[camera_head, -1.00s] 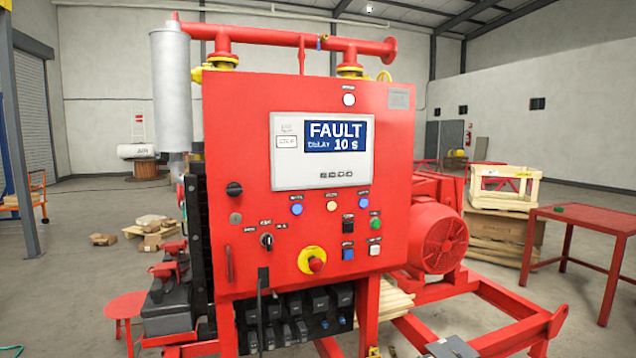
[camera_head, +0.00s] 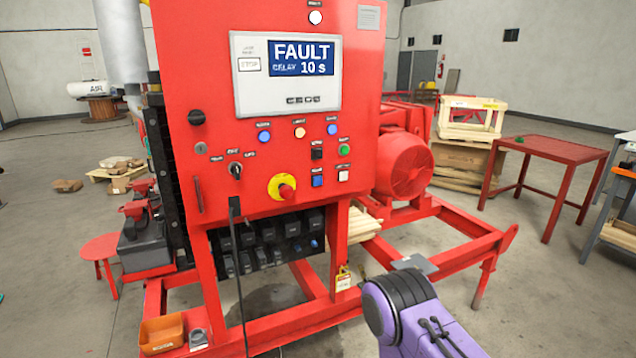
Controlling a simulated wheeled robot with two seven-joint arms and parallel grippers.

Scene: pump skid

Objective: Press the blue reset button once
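The red control panel (camera_head: 215,95) stands in front of me, and its display (camera_head: 301,58) reads "FAULT" and "DELAY 10 s". Two round blue items (camera_head: 264,136) and (camera_head: 332,129) sit higher, under the display. The small labels are too blurred to read, so I cannot tell which blue one is marked reset. A purple and black link of my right arm shows at the bottom right, apart from the panel. Neither gripper is in view.
A red emergency-stop knob on a yellow ring (camera_head: 282,187) sits left of the square blue button. Below the panel are black breakers (camera_head: 262,245) and a red frame (camera_head: 450,255). A red table (camera_head: 555,153) stands at the right.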

